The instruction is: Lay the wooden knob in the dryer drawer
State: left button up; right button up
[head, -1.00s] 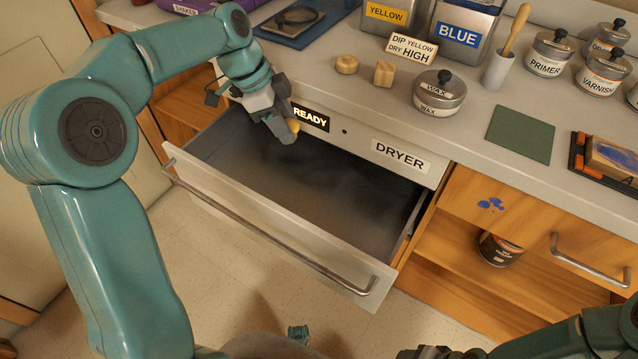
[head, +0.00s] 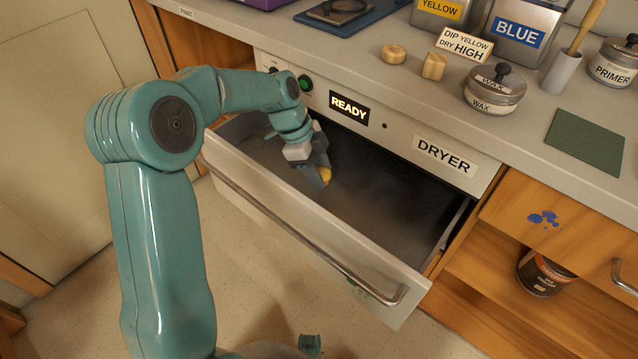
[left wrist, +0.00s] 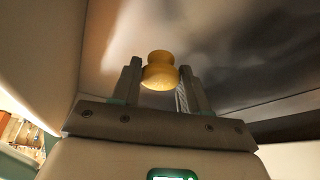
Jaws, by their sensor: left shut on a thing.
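The wooden knob (head: 326,175) is yellow and lies between the fingertips of my left gripper (head: 318,171). In the left wrist view the knob (left wrist: 160,70) is round with a narrow waist, and the left gripper (left wrist: 159,84) is shut on it. The dryer drawer (head: 320,229) is pulled open, with a bare grey floor. The gripper and knob are within the drawer opening, near its left part. I cannot tell whether the knob touches the floor. My right gripper is out of view.
The dryer front carries a lit READY sign (head: 349,106) and a green button (head: 305,83). On the counter are two small wooden pieces (head: 394,54) (head: 433,66), a wax tin (head: 494,88) and a green mat (head: 585,141). The drawer's middle and right are clear.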

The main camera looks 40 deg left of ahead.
pick_arm(q)
jog(key=shift+f+b, duration=0.3)
jog(key=shift+f, duration=1.65)
jog(key=shift+f, duration=0.2)
jog(key=o, duration=1)
jog(key=shift+r, duration=0.2)
jog(key=shift+r, duration=0.3)
jog(key=p+v, duration=0.3)
jog(key=v, duration=0.8)
jog(key=shift+a+r, duration=0.15)
jog(key=shift+r, duration=0.05)
jog(key=shift+r, duration=0.1)
